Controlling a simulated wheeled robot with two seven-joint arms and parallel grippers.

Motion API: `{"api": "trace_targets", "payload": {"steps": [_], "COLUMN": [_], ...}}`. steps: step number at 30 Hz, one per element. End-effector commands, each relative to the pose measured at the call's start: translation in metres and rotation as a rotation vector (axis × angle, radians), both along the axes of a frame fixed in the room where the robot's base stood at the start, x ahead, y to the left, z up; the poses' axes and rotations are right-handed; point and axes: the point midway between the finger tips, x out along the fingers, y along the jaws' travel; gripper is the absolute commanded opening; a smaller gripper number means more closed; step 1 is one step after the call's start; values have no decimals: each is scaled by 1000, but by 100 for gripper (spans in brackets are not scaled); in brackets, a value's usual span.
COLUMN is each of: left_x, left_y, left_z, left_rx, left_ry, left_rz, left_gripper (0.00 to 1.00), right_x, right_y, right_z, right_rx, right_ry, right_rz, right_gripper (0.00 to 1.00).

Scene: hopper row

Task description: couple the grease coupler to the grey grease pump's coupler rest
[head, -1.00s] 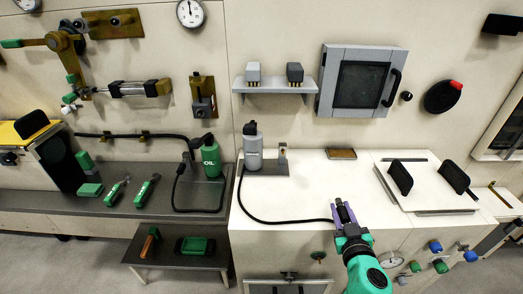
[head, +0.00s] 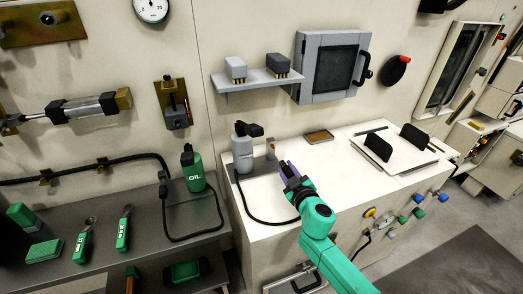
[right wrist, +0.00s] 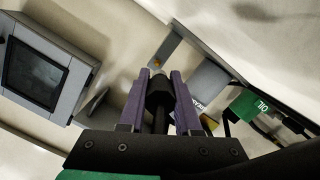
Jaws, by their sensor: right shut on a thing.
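The grey grease pump (head: 243,154) stands on the white bench top near the wall. Its coupler rest (head: 271,151), a small upright post, stands just right of it. My right gripper (head: 287,170) is in front and to the right of the rest, its purple fingers pointing back toward the wall. In the right wrist view the gripper (right wrist: 159,90) is shut on the black grease coupler (right wrist: 159,92), with its hose trailing back between the fingers. Whether the coupler touches the rest cannot be told. My left gripper is not in view.
The black hose (head: 259,218) loops over the bench front. A green oil can (head: 193,170) stands on the lower dark bench to the left. A shelf (head: 256,81) with two grey blocks hangs above. A brown tray (head: 318,136) and a plate with black handles lie right.

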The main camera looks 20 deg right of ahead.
Motion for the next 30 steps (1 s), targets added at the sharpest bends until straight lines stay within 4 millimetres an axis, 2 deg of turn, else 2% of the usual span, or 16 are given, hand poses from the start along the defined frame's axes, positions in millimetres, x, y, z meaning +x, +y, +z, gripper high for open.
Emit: {"api": "trace_targets", "payload": {"steps": [11,30], "left_x": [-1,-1], "left_y": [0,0], "left_z": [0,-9], "left_rx": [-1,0], "left_ry": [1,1], "left_rz": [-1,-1], "left_gripper": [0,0], "right_x": [2,50], "right_y": [-1,1], "right_z": [0,0], "right_rx": [-2,-1], "right_ry": [-1,-2], "right_rz": [0,-1], "right_gripper": [0,0]}}
